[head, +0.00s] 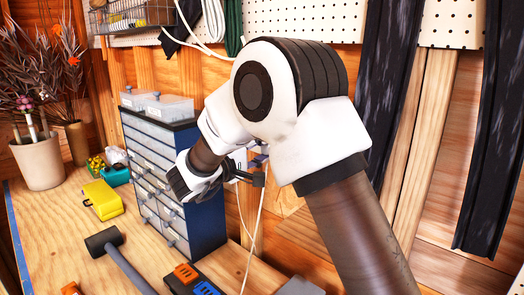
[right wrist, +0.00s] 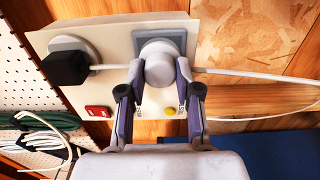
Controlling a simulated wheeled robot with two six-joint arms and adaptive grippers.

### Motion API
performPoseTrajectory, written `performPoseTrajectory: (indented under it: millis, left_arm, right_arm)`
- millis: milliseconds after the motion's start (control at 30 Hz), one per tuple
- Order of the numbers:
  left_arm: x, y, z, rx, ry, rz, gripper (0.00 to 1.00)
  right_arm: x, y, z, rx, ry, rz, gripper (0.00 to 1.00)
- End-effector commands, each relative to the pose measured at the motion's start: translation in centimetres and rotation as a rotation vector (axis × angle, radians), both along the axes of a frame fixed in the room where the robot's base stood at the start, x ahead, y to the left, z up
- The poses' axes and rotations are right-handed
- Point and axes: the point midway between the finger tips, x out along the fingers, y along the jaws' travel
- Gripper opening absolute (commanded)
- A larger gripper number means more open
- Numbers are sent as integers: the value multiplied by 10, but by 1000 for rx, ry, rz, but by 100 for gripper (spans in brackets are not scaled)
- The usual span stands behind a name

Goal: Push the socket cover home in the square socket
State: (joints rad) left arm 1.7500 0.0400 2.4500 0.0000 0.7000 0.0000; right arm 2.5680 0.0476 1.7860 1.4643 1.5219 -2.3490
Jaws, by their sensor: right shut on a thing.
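In the right wrist view a white round socket cover (right wrist: 160,68) sits between the fingertips of my right gripper (right wrist: 160,76), which is shut on it. The cover is in front of the square socket (right wrist: 181,38), a blue-grey square on a pale wall panel (right wrist: 120,42), and overlaps much of it. I cannot tell whether the cover touches the socket or how deep it sits. In the head view my right gripper (head: 257,172) reaches the wall beside the drawer cabinet; the arm hides most of the panel and the cover. My left gripper is not in view.
A black plug (right wrist: 66,68) sits in a round socket left of the square one. A red switch (right wrist: 98,112) and yellow button (right wrist: 170,111) are below. A white cable (right wrist: 240,73) crosses the panel. A drawer cabinet (head: 170,180) stands on the workbench (head: 50,230).

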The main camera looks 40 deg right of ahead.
Motion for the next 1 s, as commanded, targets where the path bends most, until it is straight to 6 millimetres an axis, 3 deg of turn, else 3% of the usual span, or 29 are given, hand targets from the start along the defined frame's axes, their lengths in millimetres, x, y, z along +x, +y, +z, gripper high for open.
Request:
performPoseTrajectory:
  millis: [667, 700, 767, 1000]
  left_arm:
    - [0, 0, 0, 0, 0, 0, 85]
    - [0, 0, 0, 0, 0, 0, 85]
    - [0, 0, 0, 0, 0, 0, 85]
    - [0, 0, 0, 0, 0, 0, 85]
  right_arm:
    - [1, -9, 0, 0, 0, 0, 0]
    - [1, -10, 0, 0, 0, 0, 40]
    - [1, -9, 0, 0, 0, 0, 61]
    - [1, -9, 0, 0, 0, 0, 62]
